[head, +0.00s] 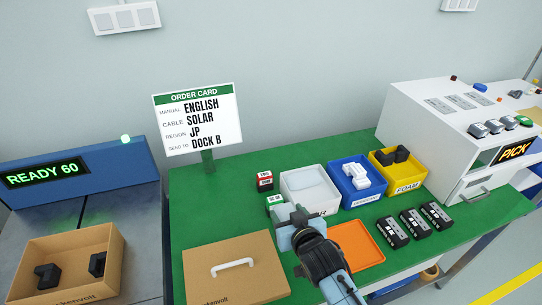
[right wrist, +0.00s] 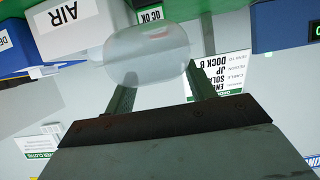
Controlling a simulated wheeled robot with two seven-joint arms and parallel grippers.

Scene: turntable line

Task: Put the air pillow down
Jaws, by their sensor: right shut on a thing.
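The air pillow (right wrist: 146,56) is a clear, pale, rounded cushion. In the right wrist view it sits between the fingertips of my right gripper (right wrist: 160,88), which is shut on it. In the head view my right gripper (head: 288,218) is over the green table, at the front left of the white bin (head: 325,203). The held pillow is hard to make out there. The white bin, labelled AIR (right wrist: 66,16) in the right wrist view, has a pale cushion-like shape inside. My left gripper is not in view.
An orange tray (head: 375,256), several dark packs (head: 415,222), a blue bin (head: 361,200) and a yellow bin (head: 409,184) stand to the right. An order card (head: 198,118) stands behind.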

